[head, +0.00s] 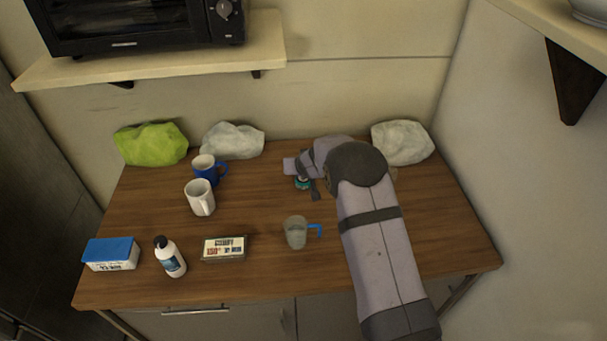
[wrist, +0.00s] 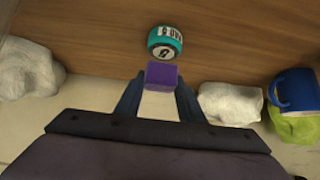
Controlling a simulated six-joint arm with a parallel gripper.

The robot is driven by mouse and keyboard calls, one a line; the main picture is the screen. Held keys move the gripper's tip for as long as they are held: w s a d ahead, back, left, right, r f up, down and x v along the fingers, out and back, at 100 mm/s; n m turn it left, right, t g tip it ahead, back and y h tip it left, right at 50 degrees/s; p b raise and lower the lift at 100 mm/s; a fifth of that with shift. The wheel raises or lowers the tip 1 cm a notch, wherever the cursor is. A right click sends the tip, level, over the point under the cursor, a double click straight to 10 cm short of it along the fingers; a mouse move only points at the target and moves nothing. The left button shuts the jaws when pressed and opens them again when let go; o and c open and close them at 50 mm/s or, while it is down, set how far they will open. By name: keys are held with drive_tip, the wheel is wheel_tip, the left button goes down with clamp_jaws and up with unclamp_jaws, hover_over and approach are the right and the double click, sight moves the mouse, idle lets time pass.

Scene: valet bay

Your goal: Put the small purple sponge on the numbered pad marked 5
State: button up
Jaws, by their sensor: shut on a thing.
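The small purple sponge (wrist: 162,74) is between the two fingers of my gripper (wrist: 160,88) in the wrist view, and the jaws are shut on it. Just beyond it in that view is a round teal thing (wrist: 165,41) with a white label and what looks like a 5 on its face. The teal thing also shows in the head view (head: 302,184), partly covered by my gripper (head: 308,187) at the back of the table. I cannot make out the sponge in the head view. I cannot tell whether the sponge touches the teal thing.
A blue mug (head: 209,168), white mug (head: 201,198) and glass cup (head: 296,232) stand on the wooden table (head: 260,270). A bottle (head: 170,257), blue-lidded box (head: 111,254) and labelled box (head: 224,248) are at front left. Green (head: 150,144) and white bags (head: 233,140) line the back.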

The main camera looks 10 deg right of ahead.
drive_tip(key=shift+f+b, duration=0.7)
drive_tip(key=shift+f, duration=0.5)
drive_tip(key=shift+f, duration=0.2)
drive_tip(key=o, duration=1)
drive_tip(key=shift+r, duration=0.1)
drive_tip(key=shift+r, duration=0.15)
drive_tip(key=shift+v, duration=6)
